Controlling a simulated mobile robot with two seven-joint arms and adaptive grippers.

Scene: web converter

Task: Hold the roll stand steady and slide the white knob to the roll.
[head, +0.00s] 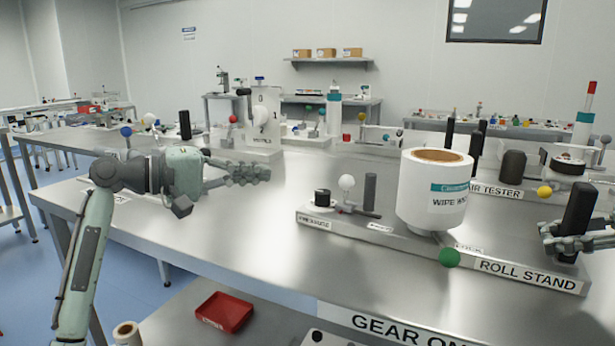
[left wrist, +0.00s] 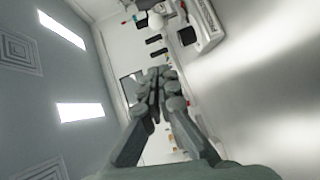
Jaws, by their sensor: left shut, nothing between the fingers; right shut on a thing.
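The roll stand (head: 400,238) is a long grey base on the steel table. The large white roll (head: 432,200) stands upright near its middle. The white knob (head: 346,183) sits on a short stem left of the roll, clearly apart from it, between a short black cylinder (head: 322,197) and a dark post (head: 370,190). My right gripper (head: 556,240) is shut on the black upright handle (head: 579,208) at the stand's right end. My left gripper (head: 262,173) is shut and empty, in the air left of the white knob; its closed fingers also show in the left wrist view (left wrist: 157,82).
A green ball (head: 449,257) sits at the stand's front edge below the roll. Behind the roll are a tester with a yellow ball (head: 544,192) and dark cylinders. A red tray (head: 221,313) lies on a lower surface. The tabletop between my left gripper and the stand is clear.

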